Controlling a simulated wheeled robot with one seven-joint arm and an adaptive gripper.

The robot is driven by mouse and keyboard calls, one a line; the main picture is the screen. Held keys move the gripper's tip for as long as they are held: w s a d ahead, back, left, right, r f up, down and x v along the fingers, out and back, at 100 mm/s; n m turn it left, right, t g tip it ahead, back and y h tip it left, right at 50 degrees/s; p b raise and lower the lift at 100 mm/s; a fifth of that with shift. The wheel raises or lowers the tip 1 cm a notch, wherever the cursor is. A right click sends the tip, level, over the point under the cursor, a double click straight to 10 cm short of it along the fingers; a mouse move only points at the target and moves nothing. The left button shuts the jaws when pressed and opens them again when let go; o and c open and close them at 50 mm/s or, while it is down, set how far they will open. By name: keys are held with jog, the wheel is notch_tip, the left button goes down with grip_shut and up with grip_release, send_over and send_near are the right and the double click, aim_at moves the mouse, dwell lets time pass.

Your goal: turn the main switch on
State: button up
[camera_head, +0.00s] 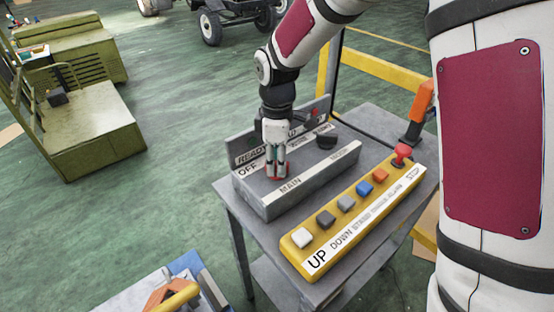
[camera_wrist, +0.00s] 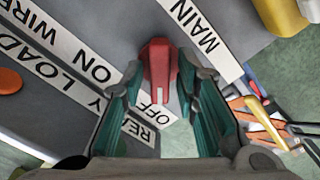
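The main switch is a red knob (camera_wrist: 158,62) on the grey panel box (camera_head: 318,178). In the wrist view it lies between my fingertips, its white line toward the OFF label (camera_wrist: 147,110). My gripper (camera_wrist: 160,75) reaches down over it, its green-lined fingers against both sides with no clear gap. In the head view my gripper (camera_head: 277,173) covers most of the knob; only a little red shows at the tips. The MAIN label (camera_wrist: 203,38) is at upper right in the wrist view.
A yellow button box (camera_head: 345,225) with several coloured buttons and a red stop knob (camera_head: 402,152) lies in front on the grey table (camera_head: 235,205). A black knob (camera_head: 326,141) is on the panel. A green machine (camera_head: 95,130) stands left. Floor between is clear.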

grip_shut()
jog(key=shift+m, duration=0.4)
jog(key=m, duration=0.7)
jog(key=shift+r+m+p, duration=0.1)
jog(key=shift+m+p, duration=0.2)
jog(key=m+p, duration=0.1)
jog(key=m, duration=0.4)
jog(key=m+p, duration=0.1)
jog(key=m, duration=0.3)
jog(key=shift+m, duration=0.4)
